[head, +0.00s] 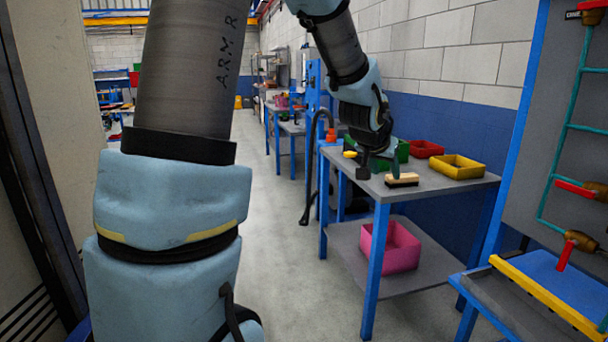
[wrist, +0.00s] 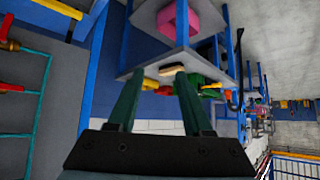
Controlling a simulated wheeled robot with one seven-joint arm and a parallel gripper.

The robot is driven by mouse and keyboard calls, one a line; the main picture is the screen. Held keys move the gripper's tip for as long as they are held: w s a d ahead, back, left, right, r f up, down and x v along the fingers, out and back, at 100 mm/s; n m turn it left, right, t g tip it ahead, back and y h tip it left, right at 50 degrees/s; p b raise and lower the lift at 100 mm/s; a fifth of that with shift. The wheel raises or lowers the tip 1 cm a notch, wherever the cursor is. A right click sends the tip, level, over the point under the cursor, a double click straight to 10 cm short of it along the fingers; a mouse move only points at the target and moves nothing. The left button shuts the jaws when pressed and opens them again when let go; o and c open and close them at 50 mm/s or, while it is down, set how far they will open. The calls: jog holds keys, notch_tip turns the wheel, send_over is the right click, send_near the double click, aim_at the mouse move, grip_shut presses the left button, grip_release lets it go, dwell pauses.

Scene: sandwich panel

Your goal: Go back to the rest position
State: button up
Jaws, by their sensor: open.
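My gripper (head: 379,168) is at the end of my arm, in front of and above the grey-topped table (head: 440,183) in the head view. In the wrist view its two dark green fingers (wrist: 159,78) are spread apart with nothing between them. I cannot tell the exact gap between gripper and block.
Green (head: 402,151), red (head: 426,149) and yellow (head: 457,167) bins stand on the table, and a pink bin (head: 389,247) on its lower shelf. A grey panel (head: 565,130) with teal pipes and valves is at right. The floor aisle (head: 285,220) is clear.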

jog(key=s+a+f+n+g+y, duration=0.1)
jog(key=s+a+f+n+g, duration=0.1)
jog(key=s+a, duration=0.3)
jog(key=s+a+f+n+g+y+p, duration=0.1)
jog(key=s+a+f, duration=0.3)
jog(key=a, duration=0.8)
jog(key=s+a+f+n+g+y, duration=0.3)
jog(key=s+a, duration=0.4)
jog(key=a, duration=0.2)
jog(key=shift+s+a, duration=0.25)
jog(key=shift+s, duration=0.1)
